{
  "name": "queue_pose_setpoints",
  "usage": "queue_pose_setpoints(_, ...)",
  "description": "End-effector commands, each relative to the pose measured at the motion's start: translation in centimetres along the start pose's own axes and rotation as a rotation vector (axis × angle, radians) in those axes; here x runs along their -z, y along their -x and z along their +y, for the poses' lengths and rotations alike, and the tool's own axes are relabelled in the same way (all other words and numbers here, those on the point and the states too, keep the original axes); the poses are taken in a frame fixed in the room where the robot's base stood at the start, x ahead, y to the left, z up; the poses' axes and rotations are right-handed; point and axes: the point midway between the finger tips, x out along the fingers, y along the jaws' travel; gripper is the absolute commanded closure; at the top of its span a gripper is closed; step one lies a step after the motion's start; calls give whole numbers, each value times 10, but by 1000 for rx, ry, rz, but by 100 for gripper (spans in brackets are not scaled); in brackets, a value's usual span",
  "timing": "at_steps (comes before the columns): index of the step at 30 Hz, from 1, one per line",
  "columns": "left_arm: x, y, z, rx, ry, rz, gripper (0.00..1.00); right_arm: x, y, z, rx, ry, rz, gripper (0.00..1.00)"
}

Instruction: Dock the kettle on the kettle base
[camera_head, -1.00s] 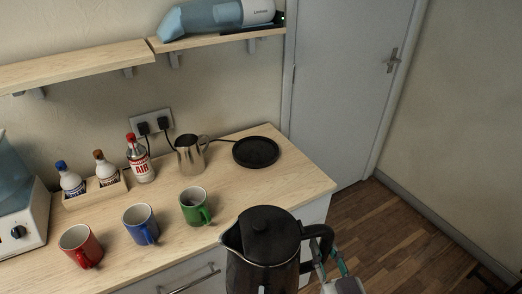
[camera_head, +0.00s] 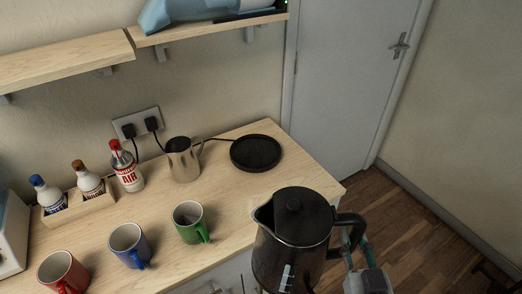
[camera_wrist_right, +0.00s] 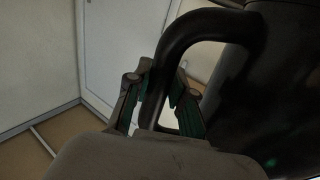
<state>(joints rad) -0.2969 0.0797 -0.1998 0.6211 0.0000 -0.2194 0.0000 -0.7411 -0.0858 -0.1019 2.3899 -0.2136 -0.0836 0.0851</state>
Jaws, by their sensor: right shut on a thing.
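The black kettle (camera_head: 291,240) is upright in the head view, in front of the counter's right front edge. My right gripper (camera_head: 352,250) is shut on the kettle's handle at its right side. In the right wrist view the gripper's fingers (camera_wrist_right: 160,108) close around the black handle (camera_wrist_right: 196,28), with the kettle body (camera_wrist_right: 265,90) at the right. The round black kettle base (camera_head: 256,153) lies on the counter at the back right, bare, with a cord running to the wall socket. The kettle is apart from it. My left gripper is in neither view.
On the counter (camera_head: 250,197) stand a metal pitcher (camera_head: 184,162) left of the base, green (camera_head: 189,224), blue (camera_head: 129,246) and red (camera_head: 63,272) mugs along the front, and a bottle (camera_head: 127,168). The counter between green mug and base is clear. A shelf (camera_head: 205,33) hangs above.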

Motion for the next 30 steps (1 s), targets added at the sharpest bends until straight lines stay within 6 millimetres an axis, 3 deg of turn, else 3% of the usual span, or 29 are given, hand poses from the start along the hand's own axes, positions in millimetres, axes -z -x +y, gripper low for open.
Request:
queue_pose_setpoints(6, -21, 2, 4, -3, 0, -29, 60, 5, 1, 0, 1, -9, 13, 100)
queue_pose_setpoints(18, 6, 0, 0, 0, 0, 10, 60, 5, -1, 0, 1, -9, 12, 100)
queue_pose_setpoints(30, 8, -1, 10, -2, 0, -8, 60, 6, -12, 11, 1, -4, 15, 100)
